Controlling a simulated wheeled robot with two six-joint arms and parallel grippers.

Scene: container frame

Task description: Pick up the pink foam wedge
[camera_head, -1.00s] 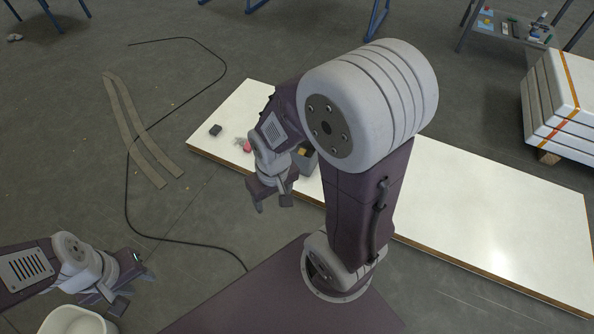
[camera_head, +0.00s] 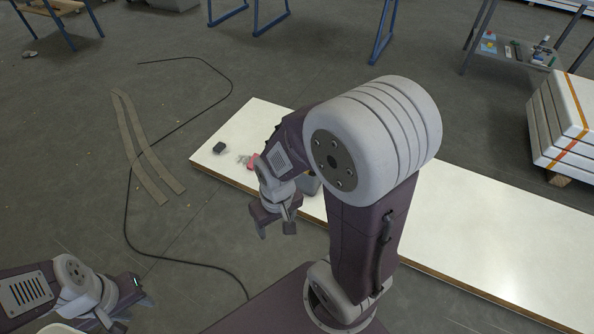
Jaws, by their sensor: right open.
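The pink foam wedge (camera_head: 253,160) lies on the white table (camera_head: 470,225) near its left end. It is partly hidden behind my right arm. My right gripper (camera_head: 275,228) is open and empty. It hangs in front of the table's near edge, below the wedge in the picture and apart from it. My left gripper (camera_head: 133,312) is at the bottom left, over the floor and far from the table. Its fingers are small and seen at an angle, so whether they are open is unclear.
A dark block (camera_head: 219,148) and a small grey item (camera_head: 242,159) lie left of the wedge. A grey object (camera_head: 308,184) sits behind my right wrist. The table's right part is clear. A black cable (camera_head: 127,215) and flat strips (camera_head: 145,150) lie on the floor.

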